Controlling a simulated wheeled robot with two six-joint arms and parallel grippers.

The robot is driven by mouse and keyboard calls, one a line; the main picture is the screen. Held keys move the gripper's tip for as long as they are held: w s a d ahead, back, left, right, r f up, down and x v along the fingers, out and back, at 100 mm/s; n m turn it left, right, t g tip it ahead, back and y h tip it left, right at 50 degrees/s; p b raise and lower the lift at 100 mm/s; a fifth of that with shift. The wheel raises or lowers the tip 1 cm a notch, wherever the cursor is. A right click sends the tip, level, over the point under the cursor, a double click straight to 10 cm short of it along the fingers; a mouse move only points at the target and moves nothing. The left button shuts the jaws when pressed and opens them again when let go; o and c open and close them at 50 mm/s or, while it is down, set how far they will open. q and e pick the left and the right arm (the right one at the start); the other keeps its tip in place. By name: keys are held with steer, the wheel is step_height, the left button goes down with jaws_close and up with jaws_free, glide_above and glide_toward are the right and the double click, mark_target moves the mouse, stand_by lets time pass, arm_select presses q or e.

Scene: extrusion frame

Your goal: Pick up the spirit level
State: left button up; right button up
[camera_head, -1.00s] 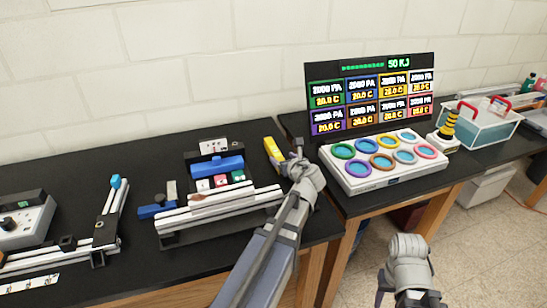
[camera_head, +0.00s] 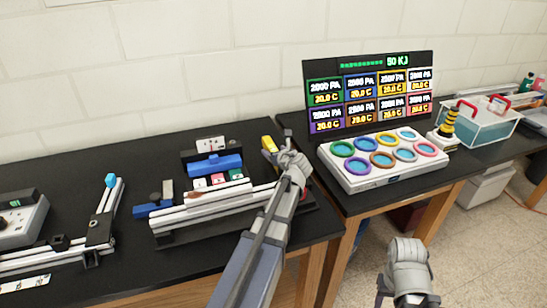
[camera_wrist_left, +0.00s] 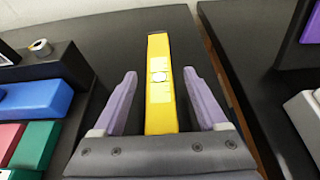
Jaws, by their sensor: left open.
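The spirit level (camera_wrist_left: 158,60) is a yellow bar with a pale label and a small round vial. In the left wrist view it lies lengthwise between the two purple fingers of my left gripper (camera_wrist_left: 160,82), with a gap on each side. Its near end is hidden by the gripper body. In the head view the yellow level (camera_head: 268,143) lies near the black bench's right end, with my open left gripper (camera_head: 281,157) over its near part. My right arm (camera_head: 408,268) shows at the lower right; its fingers cannot be made out clearly.
Left of the level is a rail rig (camera_head: 213,210) with a blue block (camera_head: 215,165) and coloured blocks. To the right, across a gap between benches, stand a white panel with coloured rings (camera_head: 384,160) and a display board (camera_head: 370,92).

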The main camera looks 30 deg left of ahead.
arm_select(q)
steer(key=shift+r, duration=0.1)
steer(key=shift+c, duration=0.2)
jaws_close()
stand_by(0.4)
